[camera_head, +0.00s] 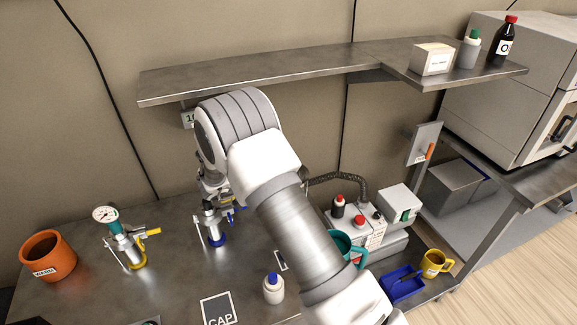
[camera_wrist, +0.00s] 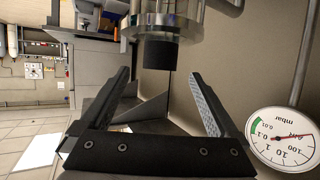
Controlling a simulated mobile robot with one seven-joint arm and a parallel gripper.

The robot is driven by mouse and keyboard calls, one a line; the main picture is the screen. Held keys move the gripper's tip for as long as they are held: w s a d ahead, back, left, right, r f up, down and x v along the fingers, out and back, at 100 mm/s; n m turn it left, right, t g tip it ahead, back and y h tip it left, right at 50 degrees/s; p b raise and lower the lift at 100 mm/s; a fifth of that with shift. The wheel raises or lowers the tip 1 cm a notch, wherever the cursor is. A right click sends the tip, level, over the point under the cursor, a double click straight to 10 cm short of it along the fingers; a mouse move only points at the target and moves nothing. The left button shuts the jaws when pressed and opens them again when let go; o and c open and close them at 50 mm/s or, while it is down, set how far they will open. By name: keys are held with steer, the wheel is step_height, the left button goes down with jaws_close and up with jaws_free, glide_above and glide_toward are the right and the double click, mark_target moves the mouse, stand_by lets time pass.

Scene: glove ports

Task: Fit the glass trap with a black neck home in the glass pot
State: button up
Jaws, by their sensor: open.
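A short black neck (camera_wrist: 161,54) shows at the top of the wrist view, joined to a clear glass body (camera_wrist: 168,17) that the top edge cuts off. My gripper (camera_wrist: 161,74) is open, its two fingers spread to either side below the neck in the picture, with nothing held between them. In the head view my arm hides most of my gripper, close to a clear and metal fitting with a blue base (camera_head: 215,240). I cannot tell from these views which glass part is the pot, or how the trap sits in it.
A gauge (camera_wrist: 290,139) shows at the right in the wrist view. A metal shelf (camera_head: 300,75) hangs above the bench.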

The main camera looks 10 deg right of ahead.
steer(key=v, duration=0.7)
steer(key=shift+r, duration=0.15)
steer(key=shift+a, duration=0.15)
